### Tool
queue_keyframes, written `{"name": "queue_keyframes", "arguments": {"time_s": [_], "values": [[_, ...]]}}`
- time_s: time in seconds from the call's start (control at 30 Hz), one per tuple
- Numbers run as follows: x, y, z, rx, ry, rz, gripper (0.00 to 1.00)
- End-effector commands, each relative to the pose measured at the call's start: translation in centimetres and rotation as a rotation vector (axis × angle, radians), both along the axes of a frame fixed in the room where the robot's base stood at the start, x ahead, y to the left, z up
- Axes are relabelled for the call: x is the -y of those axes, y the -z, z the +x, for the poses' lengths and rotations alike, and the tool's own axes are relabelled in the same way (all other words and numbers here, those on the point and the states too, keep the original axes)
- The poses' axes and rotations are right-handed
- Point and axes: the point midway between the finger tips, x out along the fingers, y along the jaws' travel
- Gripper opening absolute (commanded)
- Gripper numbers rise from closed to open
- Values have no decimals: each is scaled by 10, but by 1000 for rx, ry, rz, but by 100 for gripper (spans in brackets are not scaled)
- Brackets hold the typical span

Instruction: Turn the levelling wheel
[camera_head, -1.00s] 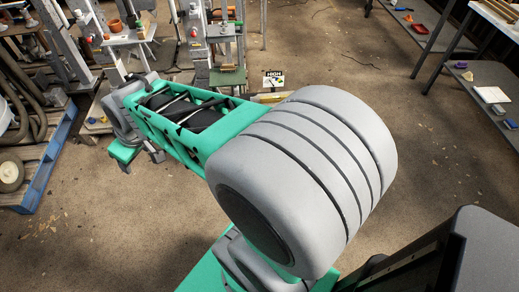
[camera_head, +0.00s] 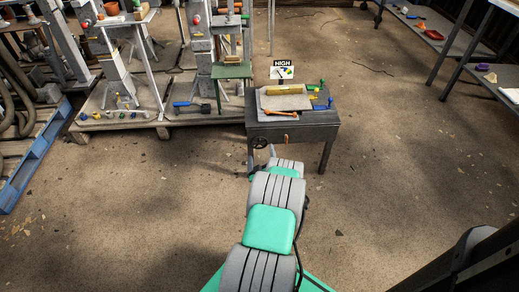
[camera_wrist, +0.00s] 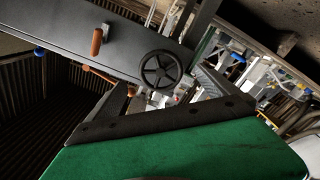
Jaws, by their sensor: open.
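The levelling wheel is a small black spoked handwheel (camera_head: 260,142) on the front left of a dark workbench (camera_head: 318,132). It shows face-on in the wrist view (camera_wrist: 161,69), above centre. My gripper (camera_wrist: 162,88) is open and empty, its dark fingers spread below and to either side of the wheel in the picture. The wheel appears beyond the fingertips; the remaining gap is hard to judge. My gripper's green housing fills the bottom of that view. In the head view my arm hides most of the gripper, just in front of the bench.
A pale board with a yellow block (camera_head: 285,90), an orange-handled tool (camera_head: 280,114) and a HIGH sign (camera_head: 282,70) stand on the bench. A pallet (camera_head: 150,122) with machinery is at left, shelves (camera_head: 500,72) at right.

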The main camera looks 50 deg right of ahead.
Motion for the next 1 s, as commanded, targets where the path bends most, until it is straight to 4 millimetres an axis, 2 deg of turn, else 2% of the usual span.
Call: {"name": "queue_keyframes", "arguments": {"time_s": [0.4,0.73,1.0], "values": [[48,0,45,-1,-6,-2,98],[55,-3,49,1,-4,1,98],[54,-3,50,1,-5,1,77]]}}
